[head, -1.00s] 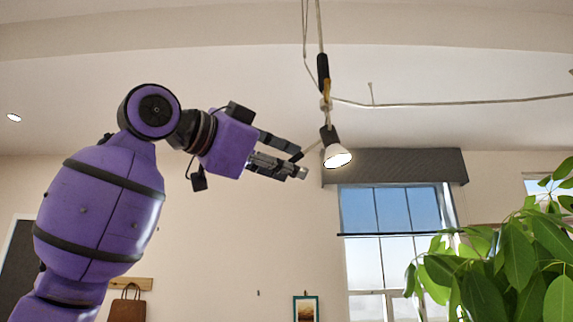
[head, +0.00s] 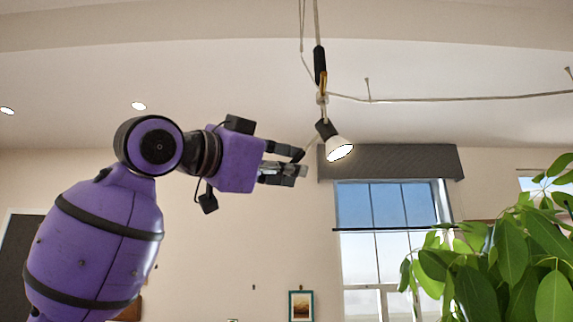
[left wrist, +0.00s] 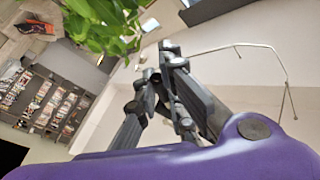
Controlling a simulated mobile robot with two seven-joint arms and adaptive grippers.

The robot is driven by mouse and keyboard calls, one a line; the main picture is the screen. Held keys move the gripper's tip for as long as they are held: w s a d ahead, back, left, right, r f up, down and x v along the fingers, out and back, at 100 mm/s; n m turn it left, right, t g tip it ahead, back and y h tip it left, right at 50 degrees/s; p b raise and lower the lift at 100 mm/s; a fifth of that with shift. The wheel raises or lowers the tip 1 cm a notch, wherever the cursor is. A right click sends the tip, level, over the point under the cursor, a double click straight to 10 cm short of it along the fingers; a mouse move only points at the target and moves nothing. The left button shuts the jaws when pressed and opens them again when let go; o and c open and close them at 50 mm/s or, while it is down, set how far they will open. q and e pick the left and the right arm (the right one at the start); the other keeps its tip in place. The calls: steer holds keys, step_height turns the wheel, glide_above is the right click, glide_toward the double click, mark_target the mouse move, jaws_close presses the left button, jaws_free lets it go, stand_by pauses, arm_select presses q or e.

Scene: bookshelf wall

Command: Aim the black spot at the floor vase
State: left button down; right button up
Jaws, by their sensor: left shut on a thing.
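The black spot (head: 325,128) hangs from a cable fitting in the head view, its lit white face (head: 340,149) tilted down and to the right. My left gripper (head: 303,163) is just left of the spot, its fingers nearly together. A thin arm seems to run from the spot's body to the fingertips, and the gripper is shut on this part of the spot. In the left wrist view the fingers (left wrist: 162,62) converge; what lies between them is hard to make out. The floor vase does not show in the head view. My right gripper is not in view.
A leafy plant (head: 500,255) fills the lower right. A window (head: 390,240) with a dark grey valance (head: 390,162) is behind the spot. A thin ceiling cable (head: 450,97) runs right from the fitting. A small framed picture (head: 301,306) hangs low on the wall.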

arm_select(q)
steer(key=shift+s, duration=0.1)
steer(key=c, duration=1.8)
jaws_free()
steer(key=shift+c, duration=0.2)
steer(key=shift+s+a, duration=0.25)
steer(key=shift+a, duration=0.05)
steer(key=v, duration=1.1)
steer(key=shift+s, duration=0.15)
